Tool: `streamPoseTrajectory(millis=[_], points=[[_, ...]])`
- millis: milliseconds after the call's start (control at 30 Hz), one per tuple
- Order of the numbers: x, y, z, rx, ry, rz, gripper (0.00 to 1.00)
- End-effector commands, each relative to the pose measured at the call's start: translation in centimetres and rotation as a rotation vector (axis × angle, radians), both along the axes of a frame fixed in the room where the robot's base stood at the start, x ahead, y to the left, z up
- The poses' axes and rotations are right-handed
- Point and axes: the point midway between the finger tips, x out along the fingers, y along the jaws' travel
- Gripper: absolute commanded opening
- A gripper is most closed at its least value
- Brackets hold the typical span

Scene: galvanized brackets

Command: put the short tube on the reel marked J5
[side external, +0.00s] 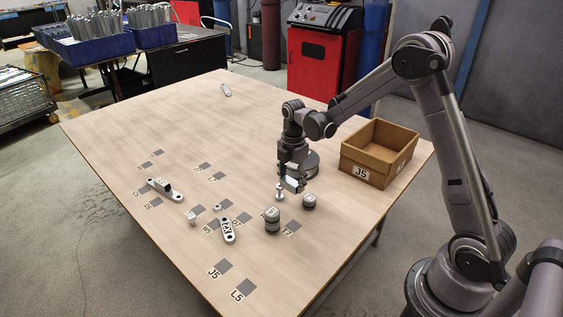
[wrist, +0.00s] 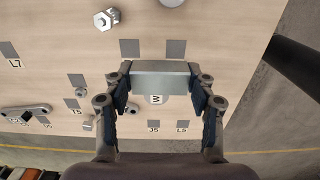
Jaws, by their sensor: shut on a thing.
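My gripper (side external: 291,176) is above the table, shut on a grey metal piece that looks like the short tube (side external: 292,184). In the wrist view the piece (wrist: 160,74) lies level across my gripper (wrist: 161,86), between both fingers. Below it shows a pale round top with a W (wrist: 156,100), partly hidden. J5 is readable on a cardboard box (side external: 362,155) and beside a dark square on the table (side external: 224,265), which also shows in the wrist view (wrist: 153,123). No reel with a readable J5 shows.
A pale bolt-like part (side external: 280,192) stands close to my gripper. Metal links (side external: 227,230) and (side external: 164,189) and small fittings lie to the left. Several labelled dark squares mark the table (side external: 130,120). Its far left half is mostly clear.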

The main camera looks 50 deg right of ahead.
Motion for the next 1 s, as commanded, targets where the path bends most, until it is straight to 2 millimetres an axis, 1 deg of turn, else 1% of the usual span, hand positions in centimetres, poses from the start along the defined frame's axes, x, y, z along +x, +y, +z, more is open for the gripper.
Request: streamPoseTrajectory(millis=[33, 133, 167, 200, 267, 300, 400, 500, 600, 700, 767, 867, 1000], points=[[0.9, -2.6, 0.4, 0.000, 0.000, -0.010, 0.23], [2.1, -7.0, 1.2, 0.000, 0.000, -0.010, 0.23], [2.3, -8.4, 1.4, 0.000, 0.000, -0.010, 0.23], [2.6, -10.2, 1.7, 0.000, 0.000, -0.010, 0.23], [2.8, -12.8, 2.2, 0.000, 0.000, -0.009, 0.23], [2.8, -14.4, 2.5, 0.000, 0.000, -0.008, 0.23], [2.7, -17.9, 3.2, 0.000, 0.000, -0.006, 0.23], [2.4, -20.5, 3.7, 0.000, 0.000, -0.005, 0.23], [2.1, -22.1, 4.1, 0.000, 0.000, -0.003, 0.23], [2.3, -22.7, 4.0, 0.000, 0.000, 0.001, 0.23], [2.7, -22.5, 3.7, 0.000, 0.000, 0.002, 0.23], [4.1, -21.5, 2.7, 0.000, 0.000, 0.005, 0.23], [6.3, -19.9, 1.0, 0.000, 0.000, 0.004, 0.23]])
